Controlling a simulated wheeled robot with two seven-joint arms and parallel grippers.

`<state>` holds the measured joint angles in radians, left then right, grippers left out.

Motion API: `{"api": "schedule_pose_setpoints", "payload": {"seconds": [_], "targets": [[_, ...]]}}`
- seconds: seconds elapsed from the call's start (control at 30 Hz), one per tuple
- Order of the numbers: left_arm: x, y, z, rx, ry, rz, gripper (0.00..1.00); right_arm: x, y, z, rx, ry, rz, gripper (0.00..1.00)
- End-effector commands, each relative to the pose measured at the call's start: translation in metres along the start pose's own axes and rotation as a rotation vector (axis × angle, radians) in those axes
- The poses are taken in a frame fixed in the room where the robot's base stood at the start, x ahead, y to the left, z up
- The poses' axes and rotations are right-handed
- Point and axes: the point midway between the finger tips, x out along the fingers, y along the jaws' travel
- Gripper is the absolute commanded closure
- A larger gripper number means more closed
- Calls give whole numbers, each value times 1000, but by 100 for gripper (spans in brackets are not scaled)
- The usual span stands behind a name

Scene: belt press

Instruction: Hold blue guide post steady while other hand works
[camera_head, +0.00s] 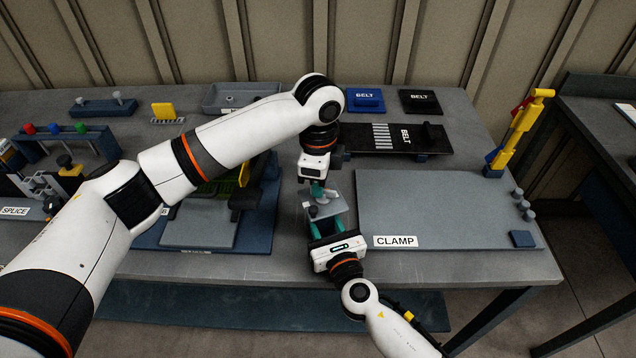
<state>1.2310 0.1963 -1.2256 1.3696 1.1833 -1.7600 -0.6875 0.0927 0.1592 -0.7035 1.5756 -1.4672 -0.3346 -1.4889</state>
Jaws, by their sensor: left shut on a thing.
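My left gripper (319,190) reaches down near the middle of the table, its teal fingers shut on a small part that they mostly hide. I cannot make out a clear blue guide post there. Just below its fingers is a small grey block-like piece (324,210). My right gripper (337,238) comes up from the bottom, its teal fingers spread apart at the near side of this grey piece. I cannot tell whether they grip it or only stand around it. The two grippers are very close together.
A wide grey plate labelled CLAMP (450,205) lies to the right, with a yellow jointed post (520,130) at its far right corner. Left are a blue tray (150,240) and a splice station (60,140).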

Motion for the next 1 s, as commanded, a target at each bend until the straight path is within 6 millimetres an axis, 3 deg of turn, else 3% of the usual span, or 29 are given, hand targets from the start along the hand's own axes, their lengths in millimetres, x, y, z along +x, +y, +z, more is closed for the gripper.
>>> {"api": "schedule_pose_setpoints", "payload": {"seconds": [1.0], "targets": [[-2,10,3,882,3,4,100,-1,0,2,0,-3,1,100]]}}
